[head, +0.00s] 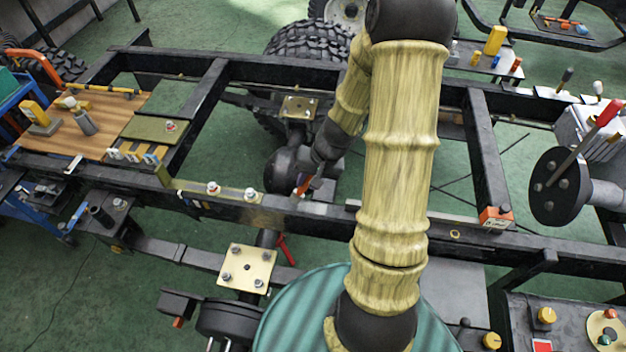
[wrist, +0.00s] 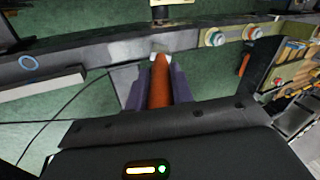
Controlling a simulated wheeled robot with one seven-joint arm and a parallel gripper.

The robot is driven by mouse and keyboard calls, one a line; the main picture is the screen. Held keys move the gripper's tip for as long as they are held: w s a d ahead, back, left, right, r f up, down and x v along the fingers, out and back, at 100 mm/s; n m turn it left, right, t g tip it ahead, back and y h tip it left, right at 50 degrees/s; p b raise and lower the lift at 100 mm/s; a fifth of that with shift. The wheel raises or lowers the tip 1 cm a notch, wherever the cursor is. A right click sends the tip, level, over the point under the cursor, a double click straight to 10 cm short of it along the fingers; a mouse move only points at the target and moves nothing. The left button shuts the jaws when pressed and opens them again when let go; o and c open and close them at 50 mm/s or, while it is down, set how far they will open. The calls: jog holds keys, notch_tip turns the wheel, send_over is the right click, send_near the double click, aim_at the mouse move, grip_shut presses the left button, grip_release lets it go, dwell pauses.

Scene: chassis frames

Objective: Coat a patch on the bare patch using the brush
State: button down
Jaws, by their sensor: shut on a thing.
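My gripper (wrist: 155,82) is shut on the brush (wrist: 160,85), whose orange-brown handle lies between two dark purple fingers. The pale brush tip points at the near chassis rail in the wrist view. A lighter bare patch (wrist: 125,49) is on the rail's side, around and left of the tip. I cannot tell whether the tip touches it. In the head view the patch shows as a dull brownish area (head: 262,216) on the rail, right of two bolts.
Two bolts (head: 213,187) stand on a strip on the rail, left of my gripper. A wooden board (head: 82,140) with tools lies across the frame at left. An orange block (head: 495,216) sits on the rail at right. The frame bay behind the rail is open.

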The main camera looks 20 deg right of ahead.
notch_tip(320, 180, up, 3)
jog(key=shift+s+f+p, duration=0.15)
jog(key=shift+f+p, duration=0.05)
jog(key=shift+p, duration=0.4)
jog(key=shift+r+p, duration=1.7)
jog(key=shift+r, duration=0.5)
jog(key=shift+d+f, duration=0.1)
jog(key=shift+f, duration=0.05)
jog(key=shift+f+b, duration=0.5)
jog(key=shift+b, duration=0.25)
jog(key=shift+r, duration=0.1)
